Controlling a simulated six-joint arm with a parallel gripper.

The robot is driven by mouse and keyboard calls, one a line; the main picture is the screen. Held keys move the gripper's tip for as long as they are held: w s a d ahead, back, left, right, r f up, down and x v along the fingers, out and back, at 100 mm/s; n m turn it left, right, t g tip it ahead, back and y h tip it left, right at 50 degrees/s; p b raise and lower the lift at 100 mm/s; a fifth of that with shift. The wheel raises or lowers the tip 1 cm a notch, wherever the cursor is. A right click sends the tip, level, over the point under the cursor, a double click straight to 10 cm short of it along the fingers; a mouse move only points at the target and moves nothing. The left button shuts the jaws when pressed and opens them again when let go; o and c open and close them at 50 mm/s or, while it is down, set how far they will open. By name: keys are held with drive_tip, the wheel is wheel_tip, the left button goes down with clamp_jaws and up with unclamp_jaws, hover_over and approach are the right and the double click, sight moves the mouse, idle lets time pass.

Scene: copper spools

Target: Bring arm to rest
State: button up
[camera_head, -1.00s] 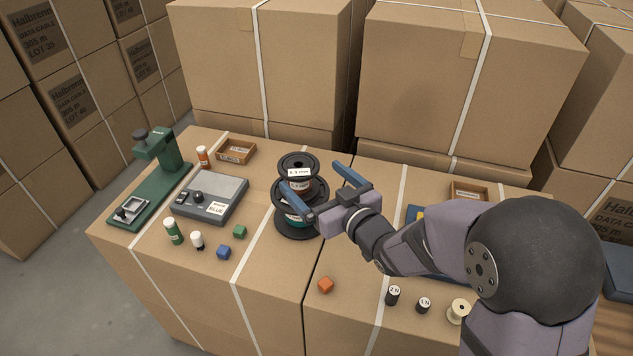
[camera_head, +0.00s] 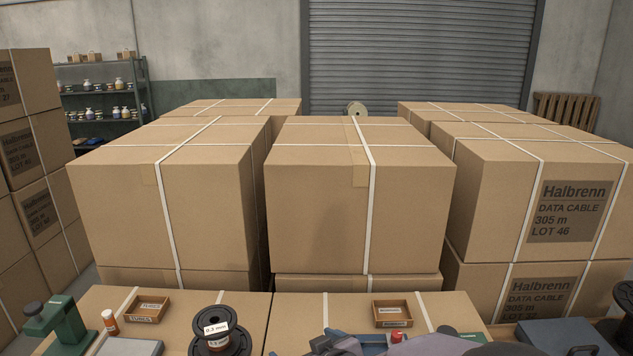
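A stack of dark spools (camera_head: 219,341) stands at the bottom of the head view, left of centre. Its upper label reads like 0.2 mm; its lower part is cut off by the frame edge. My gripper (camera_head: 340,344) shows only in part at the bottom edge, right of the spools and apart from them in the picture. Its fingertips are not clear, so whether it is open or shut cannot be told. The rest of my arm is mostly below the frame.
Two small wooden trays (camera_head: 148,309) and (camera_head: 392,314) lie on the carton top. A blue case (camera_head: 565,337) is at right. Large strapped cartons (camera_head: 360,195) block the back.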

drive_tip(key=s+d+f+m+g+h+p, duration=0.1)
drive_tip(key=s+d+h, duration=0.1)
drive_tip(key=d, duration=0.3)
drive_tip(key=s+d+m+g+h+p, duration=0.1)
drive_tip(key=s+d, duration=0.2)
drive_tip(key=d, duration=0.1)
drive_tip(key=s+d+m+g+h+p, duration=0.1)
drive_tip(key=s+d+g, duration=0.3)
drive_tip(key=s, duration=0.5)
drive_tip(key=s+d+m+g+h+p, duration=0.1)
drive_tip(key=s+d+m+g+p, duration=0.1)
drive_tip(key=s, duration=0.7)
drive_tip(key=d+m+g, duration=0.1)
drive_tip(key=d+g, duration=0.1)
drive_tip(key=shift+s+d+r, duration=0.15)
drive_tip(key=shift+s+d, duration=0.15)
drive_tip(key=shift+d, duration=0.1)
